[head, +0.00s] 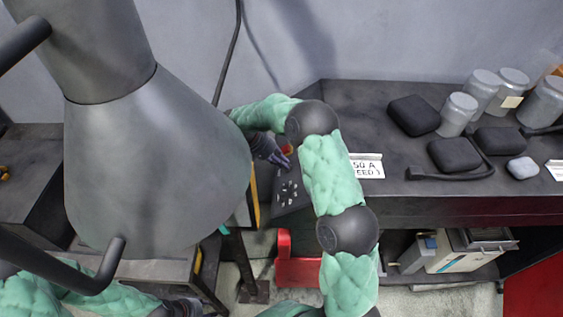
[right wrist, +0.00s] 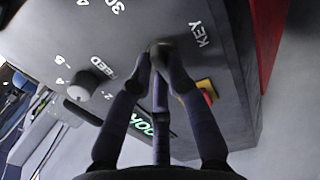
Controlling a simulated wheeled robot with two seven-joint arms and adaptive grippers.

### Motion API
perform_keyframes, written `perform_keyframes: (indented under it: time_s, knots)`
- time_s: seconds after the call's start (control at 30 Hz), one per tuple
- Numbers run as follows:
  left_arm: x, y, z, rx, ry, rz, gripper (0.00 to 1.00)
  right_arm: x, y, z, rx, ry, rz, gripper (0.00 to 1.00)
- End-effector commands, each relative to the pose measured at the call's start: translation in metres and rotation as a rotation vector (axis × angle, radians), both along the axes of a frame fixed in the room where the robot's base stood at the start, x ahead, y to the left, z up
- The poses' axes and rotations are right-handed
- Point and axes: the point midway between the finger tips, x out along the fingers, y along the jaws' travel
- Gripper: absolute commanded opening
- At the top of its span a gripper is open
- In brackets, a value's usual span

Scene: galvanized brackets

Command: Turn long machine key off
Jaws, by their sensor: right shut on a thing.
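The machine key (right wrist: 157,45) sits on the grey panel beside the white "KEY" label in the right wrist view. Only a small rounded grey part of it shows between my fingertips; its turn angle is hidden. My right gripper (right wrist: 155,62) is shut on it. In the head view my right gripper (head: 270,149) reaches the dark machine panel (head: 289,193), and the key cannot be made out there. My left arm comes in at the lower left of the head view, with a dark end, seemingly my left gripper (head: 184,308), cut off at the bottom edge.
A feed dial (right wrist: 82,86) with numbers is left of the key. A red and yellow button (right wrist: 207,91) is close behind my right finger. A large grey cone-shaped body (head: 160,170) fills the head view's left. Jars (head: 457,114) and dark blocks stand on the right bench.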

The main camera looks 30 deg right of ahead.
Motion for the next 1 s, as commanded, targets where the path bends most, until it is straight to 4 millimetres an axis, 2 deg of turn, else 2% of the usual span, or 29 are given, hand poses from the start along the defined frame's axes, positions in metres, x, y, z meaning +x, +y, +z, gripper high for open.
perform_keyframes:
  time_s: [0.37, 1.0]
  knots:
    - [0.0, 0.0, 0.006, 0.0, 0.0, 0.0, 0.4, 0.0, 0.0, 0.001, 0.034, 0.058, 0.083, 0.0]
    - [0.0, 0.0, 0.035, 0.0, 0.0, 0.0, 0.4, 0.003, 0.0, 0.001, 0.22, 0.358, 0.533, 0.0]
